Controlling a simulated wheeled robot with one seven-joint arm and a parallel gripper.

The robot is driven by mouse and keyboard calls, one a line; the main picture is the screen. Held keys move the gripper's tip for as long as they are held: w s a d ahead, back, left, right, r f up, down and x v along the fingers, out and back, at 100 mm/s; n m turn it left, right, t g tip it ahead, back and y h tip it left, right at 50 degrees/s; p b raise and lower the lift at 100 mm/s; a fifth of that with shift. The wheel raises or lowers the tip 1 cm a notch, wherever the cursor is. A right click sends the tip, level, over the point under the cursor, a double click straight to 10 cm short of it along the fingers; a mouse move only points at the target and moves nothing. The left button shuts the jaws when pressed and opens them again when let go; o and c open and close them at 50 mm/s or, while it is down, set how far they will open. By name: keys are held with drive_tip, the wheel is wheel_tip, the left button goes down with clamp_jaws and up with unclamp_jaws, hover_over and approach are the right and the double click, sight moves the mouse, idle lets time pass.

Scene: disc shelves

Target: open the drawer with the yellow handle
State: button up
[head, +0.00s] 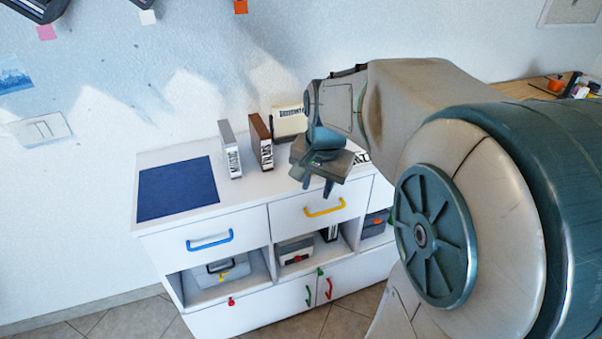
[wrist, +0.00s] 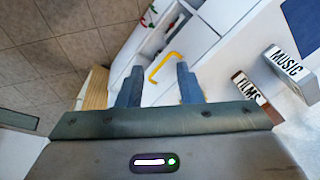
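The yellow handle (head: 324,208) is on the front of a white drawer (head: 290,221) in the upper row of the cabinet, and the drawer is closed. My gripper (head: 318,188) is above and in front of this drawer, apart from the handle. In the wrist view the yellow handle (wrist: 164,67) shows beyond and between the two fingers of my gripper (wrist: 158,82). The fingers are spread apart with nothing between them.
A blue handle (head: 210,241) marks the drawer to the left. On the cabinet top are a blue mat (head: 178,188), a grey box (head: 230,150), a brown box (head: 260,143) and a cream box (head: 289,124). Open shelves below hold cases (head: 221,271).

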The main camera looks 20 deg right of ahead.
drive_tip(key=w+d+f+m+b, duration=0.5)
drive_tip(key=w+d+f+m, duration=0.4)
drive_tip(key=w+d, duration=0.2)
drive_tip(key=b, duration=0.2)
approach(331, 209)
drive_tip(key=x, duration=0.7)
drive_tip(key=shift+w+d+f, duration=0.1)
drive_tip(key=shift+w+f, duration=0.05)
drive_tip(key=shift+f, duration=0.2)
clamp_jaws()
